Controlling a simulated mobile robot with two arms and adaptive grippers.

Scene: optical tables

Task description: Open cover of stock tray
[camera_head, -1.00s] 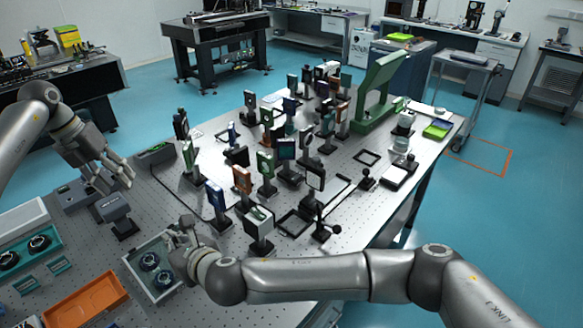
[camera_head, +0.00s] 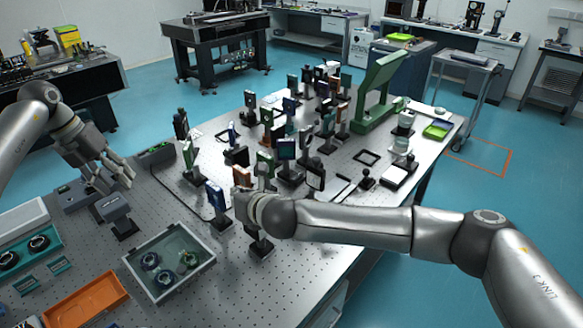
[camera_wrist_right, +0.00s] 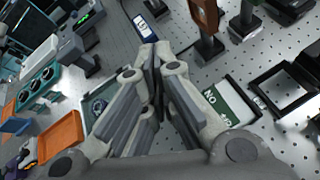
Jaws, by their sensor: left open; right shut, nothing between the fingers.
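The stock tray (camera_head: 129,263) is a shallow, pale-rimmed tray at the near left of the optical table. Several round, dark mounts show inside it. Its surface looks faintly glassy, but I cannot tell for sure whether a clear cover lies over it. My right gripper (camera_head: 243,196) is shut and empty, above the table to the right of and beyond the tray. The right wrist view shows its fingers (camera_wrist_right: 155,52) together, hiding part of the tray (camera_wrist_right: 91,118). My left gripper (camera_head: 113,182) is open and empty, above grey devices at the left.
An orange tray (camera_head: 90,300) lies left of the stock tray, and a teal-and-white tray (camera_head: 27,225) stands further left. Several post-mounted optics crowd the table beyond my right gripper. A blue optic (camera_head: 216,200) stands close to it. Bare perforated tabletop (camera_head: 232,282) lies to the tray's right.

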